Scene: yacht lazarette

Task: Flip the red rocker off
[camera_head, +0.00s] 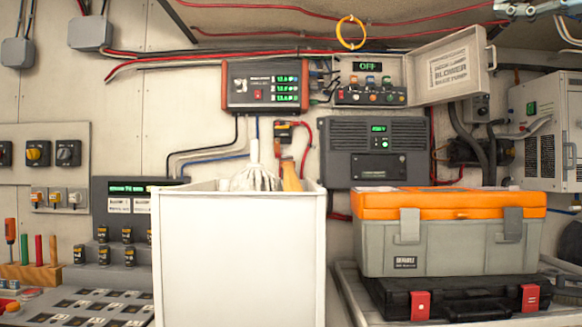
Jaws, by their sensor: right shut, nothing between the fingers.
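A small red rocker (258,94) sits on the front of a red-and-black box (236,84) with green readouts, on the back wall. Its tilt is too small to tell. To its right is a black switch panel (345,98) with several small coloured switches and knobs, some reddish. A green display (367,66) above that panel reads OFF. Its pale cover (455,68), lettered with BLOWER, stands open to the right. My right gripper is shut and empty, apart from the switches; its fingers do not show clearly. My left gripper is not in view.
A tall white bin (240,255) with a mop head and yellow handle stands in front, below the red-and-black box. An orange-lidded toolbox (430,205) sits on a black case (450,300) at right. Cables (306,150) hang below the boxes.

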